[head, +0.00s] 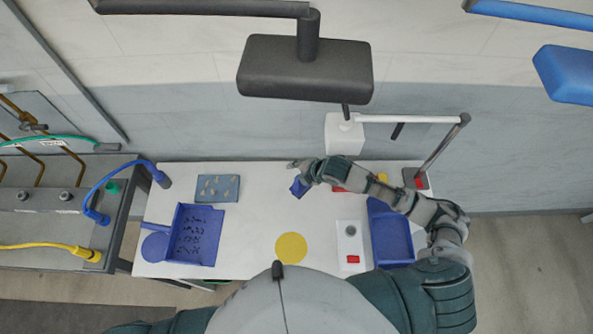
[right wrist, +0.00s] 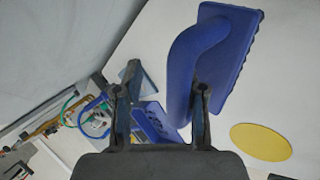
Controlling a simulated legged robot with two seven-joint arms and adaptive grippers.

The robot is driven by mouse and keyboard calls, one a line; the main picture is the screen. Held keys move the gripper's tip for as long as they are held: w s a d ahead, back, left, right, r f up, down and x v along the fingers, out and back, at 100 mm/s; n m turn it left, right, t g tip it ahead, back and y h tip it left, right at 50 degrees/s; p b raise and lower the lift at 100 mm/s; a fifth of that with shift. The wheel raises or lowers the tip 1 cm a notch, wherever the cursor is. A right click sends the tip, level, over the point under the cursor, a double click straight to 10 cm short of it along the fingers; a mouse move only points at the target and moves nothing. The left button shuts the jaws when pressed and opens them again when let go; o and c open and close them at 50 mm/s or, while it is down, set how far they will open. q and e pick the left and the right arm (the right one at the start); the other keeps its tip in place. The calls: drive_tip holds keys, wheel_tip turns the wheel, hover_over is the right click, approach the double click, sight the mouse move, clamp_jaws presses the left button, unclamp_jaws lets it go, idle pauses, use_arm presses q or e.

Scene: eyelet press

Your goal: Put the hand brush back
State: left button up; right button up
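The blue hand brush (head: 299,188) is at the back middle of the white table, just below my right gripper (head: 302,168). In the right wrist view, the brush (right wrist: 230,50) shows large, with its curved handle (right wrist: 180,85) reaching down between the fingers. My right gripper (right wrist: 160,105) has its fingers well apart. The handle is close to the right-hand finger, with a wide gap to the other; I cannot tell whether it touches. A blue dustpan (head: 212,247) with dark bits in it lies at the table's left. My left gripper is out of view.
A yellow disc (head: 291,247) and a blue disc (head: 155,247) lie flat on the table (head: 250,215). A blue-grey mat (head: 228,182) with small parts is at the back left. A blue bin (head: 392,240) stands at the right, beside a white plate (head: 350,243).

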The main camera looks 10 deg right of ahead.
drive_tip(key=o, duration=0.8)
drive_tip(key=shift+d, duration=0.15)
drive_tip(key=shift+c, duration=0.2)
drive_tip(key=shift+o, duration=0.8)
drive_tip(key=shift+d, duration=0.65)
drive_tip(key=shift+s+d+r, duration=0.15)
drive_tip(key=shift+r, duration=0.05)
drive_tip(key=v, duration=0.2)
drive_tip(key=shift+s+d, duration=0.3)
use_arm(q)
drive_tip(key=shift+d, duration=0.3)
use_arm(e)
drive_tip(key=s+d, duration=0.7)
drive_tip(key=s, duration=0.1)
drive_tip(key=shift+s, duration=0.2)
